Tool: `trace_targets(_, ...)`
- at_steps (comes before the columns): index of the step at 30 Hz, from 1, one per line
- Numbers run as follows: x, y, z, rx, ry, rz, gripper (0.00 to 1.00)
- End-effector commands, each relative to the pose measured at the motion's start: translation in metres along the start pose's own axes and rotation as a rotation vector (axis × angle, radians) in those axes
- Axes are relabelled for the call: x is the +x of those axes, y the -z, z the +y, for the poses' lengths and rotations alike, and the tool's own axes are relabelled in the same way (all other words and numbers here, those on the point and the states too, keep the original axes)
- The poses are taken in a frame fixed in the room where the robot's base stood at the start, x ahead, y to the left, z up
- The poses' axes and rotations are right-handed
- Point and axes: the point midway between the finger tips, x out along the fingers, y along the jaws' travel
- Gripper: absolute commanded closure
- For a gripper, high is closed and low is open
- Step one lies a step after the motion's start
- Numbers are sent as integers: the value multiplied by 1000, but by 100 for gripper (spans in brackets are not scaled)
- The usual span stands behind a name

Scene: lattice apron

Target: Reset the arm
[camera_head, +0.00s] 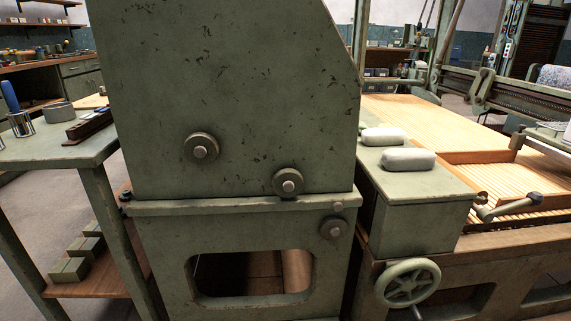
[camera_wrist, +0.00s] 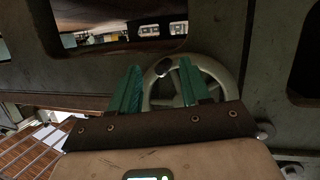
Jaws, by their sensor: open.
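My gripper (camera_wrist: 157,78) shows in the wrist view, its two green fingers standing apart with nothing between them. Behind the fingers is a pale spoked handwheel (camera_wrist: 228,78) on a dark green machine panel; the fingers hide part of it. I cannot tell whether they touch it. My arm and gripper do not show in the head view. There, a green handwheel (camera_head: 408,283) sits on the front of the machine at the lower right.
A large green machine housing (camera_head: 230,100) fills the middle of the head view, close by. At left is a green side table (camera_head: 60,150) with a tin (camera_head: 20,124) on it. At right are a green box (camera_head: 420,205), a crank handle (camera_head: 510,206) and a slatted wooden bed (camera_head: 450,125).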

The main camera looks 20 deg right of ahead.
Motion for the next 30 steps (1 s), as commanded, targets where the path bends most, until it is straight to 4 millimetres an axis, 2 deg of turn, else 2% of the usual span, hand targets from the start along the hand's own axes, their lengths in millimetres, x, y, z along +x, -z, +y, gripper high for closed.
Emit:
trace_targets(5, -25, -4, -22, -14, -43, -186, 53)
trace_targets(11, -71, -11, -50, -30, -33, -420, 53)
trace_targets(17, -137, -14, -80, -73, 45, -667, 53)
trace_targets(21, -192, -12, -98, -127, 131, -834, 53)
trace_targets(30, -291, 2, -114, -262, 307, -1089, 53)
